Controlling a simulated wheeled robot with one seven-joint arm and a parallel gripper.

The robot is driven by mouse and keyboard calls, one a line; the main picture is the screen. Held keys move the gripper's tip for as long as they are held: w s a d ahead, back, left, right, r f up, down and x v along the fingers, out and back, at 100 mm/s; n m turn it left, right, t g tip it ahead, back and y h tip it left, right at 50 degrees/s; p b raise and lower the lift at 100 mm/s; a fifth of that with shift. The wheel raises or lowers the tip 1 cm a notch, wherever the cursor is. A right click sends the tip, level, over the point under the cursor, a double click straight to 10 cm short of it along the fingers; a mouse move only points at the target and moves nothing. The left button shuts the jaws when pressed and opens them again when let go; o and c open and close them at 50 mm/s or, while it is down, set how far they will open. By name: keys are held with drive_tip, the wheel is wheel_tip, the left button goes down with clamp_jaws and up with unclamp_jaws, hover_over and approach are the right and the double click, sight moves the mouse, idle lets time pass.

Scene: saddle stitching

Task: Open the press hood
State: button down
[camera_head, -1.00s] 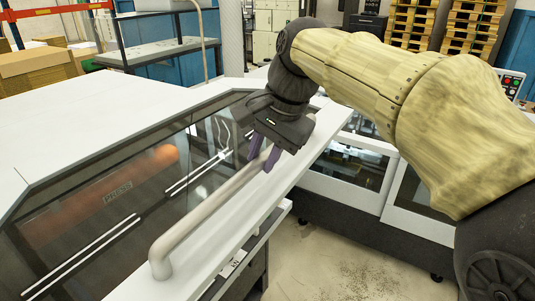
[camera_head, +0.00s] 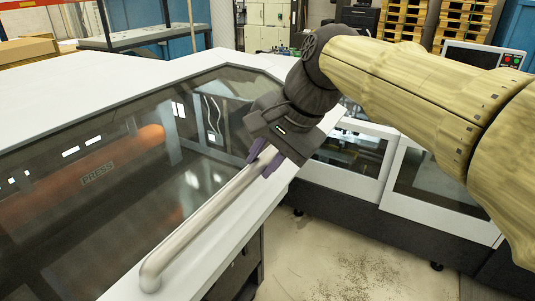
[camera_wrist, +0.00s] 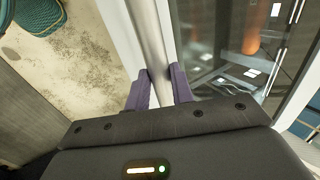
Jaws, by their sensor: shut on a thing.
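The press hood (camera_head: 120,130) is a white-framed cover with a large dark glass pane, on the left in the head view. An orange roller marked "PRESS" (camera_head: 98,173) shows through the glass. A long pale bar handle (camera_head: 205,213) runs along the hood's front edge. My gripper (camera_head: 264,160) is shut on the handle near its far end, with one purple finger on each side. In the wrist view the handle (camera_wrist: 153,42) passes between the two fingers, and the hood's glass lies to the right. The handle's far end is hidden by my gripper.
A second white machine with dark windows (camera_head: 430,195) stands on the right. Bare concrete floor (camera_head: 340,260) lies between it and the press. A teal round object (camera_wrist: 35,15) is on the floor in the wrist view. Wooden pallets (camera_head: 400,20) are stacked behind.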

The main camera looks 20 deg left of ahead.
drive_tip(key=shift+d+f, duration=0.1)
drive_tip(key=shift+f, duration=0.6)
drive_tip(key=shift+r, duration=0.1)
